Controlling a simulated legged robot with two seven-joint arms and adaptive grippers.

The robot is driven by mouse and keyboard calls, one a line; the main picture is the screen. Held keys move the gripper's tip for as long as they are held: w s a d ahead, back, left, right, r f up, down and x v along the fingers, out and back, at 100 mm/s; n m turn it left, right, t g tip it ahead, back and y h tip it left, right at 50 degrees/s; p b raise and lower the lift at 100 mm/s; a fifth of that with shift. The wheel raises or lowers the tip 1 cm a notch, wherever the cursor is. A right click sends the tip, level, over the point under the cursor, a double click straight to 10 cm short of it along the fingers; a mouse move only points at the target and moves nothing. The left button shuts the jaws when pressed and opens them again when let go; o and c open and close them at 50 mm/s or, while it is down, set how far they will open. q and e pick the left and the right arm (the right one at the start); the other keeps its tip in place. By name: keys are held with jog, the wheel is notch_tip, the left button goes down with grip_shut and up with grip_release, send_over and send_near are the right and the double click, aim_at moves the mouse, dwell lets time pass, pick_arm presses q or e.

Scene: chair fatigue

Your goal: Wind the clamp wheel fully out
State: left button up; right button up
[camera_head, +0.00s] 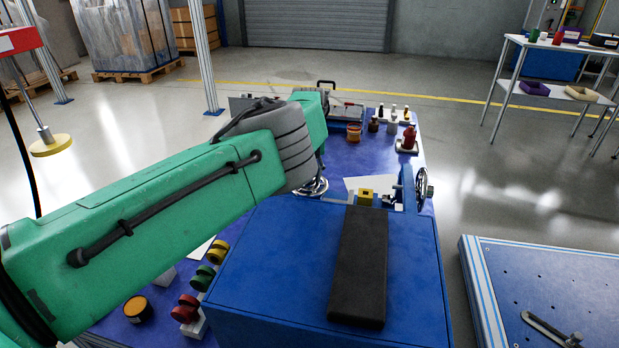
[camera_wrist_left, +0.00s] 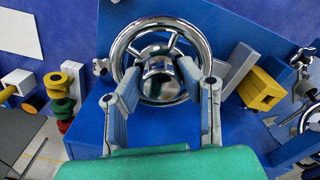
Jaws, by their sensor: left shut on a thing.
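A shiny chrome handwheel with spokes and a round hub (camera_wrist_left: 160,85) fills the upper middle of the left wrist view. My left gripper (camera_wrist_left: 159,72) is shut on this wheel, with its two grey fingers on either side of the hub, across the rim. How far the fingertips reach past the rim is hard to tell. In the head view, a sliver of the chrome wheel (camera_head: 314,187) shows below my green forearm, beside the blue block; the forearm hides most of it and my left gripper. My right gripper is not in view.
A blue block with a black pad (camera_head: 360,266) stands in front. A second handwheel (camera_head: 423,189) is at its far right corner, near a yellow block (camera_head: 366,197). Red, green and yellow knobs (camera_head: 203,278) sit at the left. A perforated blue table (camera_head: 550,290) stands at right.

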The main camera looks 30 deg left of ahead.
pick_arm(q)
jog(key=n, duration=0.4)
jog(key=shift+s+d+f+n, duration=0.1)
jog(key=shift+s+f+n, duration=0.1)
jog(key=shift+n, duration=0.1)
jog(key=n, duration=0.3)
jog(key=shift+n+b, duration=0.3)
jog(key=shift+b, duration=0.05)
jog(key=n, duration=0.4)
jog(key=shift+d, duration=0.15)
jog(key=n, duration=0.4)
jog(key=shift+w+r+b, duration=0.1)
jog(key=shift+b, duration=0.2)
jog(key=n, duration=0.3)
jog(key=shift+n, duration=0.4)
jog(key=n, duration=0.3)
jog(key=shift+r, duration=0.1)
jog(key=n, duration=0.6)
jog(key=shift+w+r+b, duration=0.1)
jog(key=shift+b, duration=0.3)
jog(key=shift+n, duration=0.5)
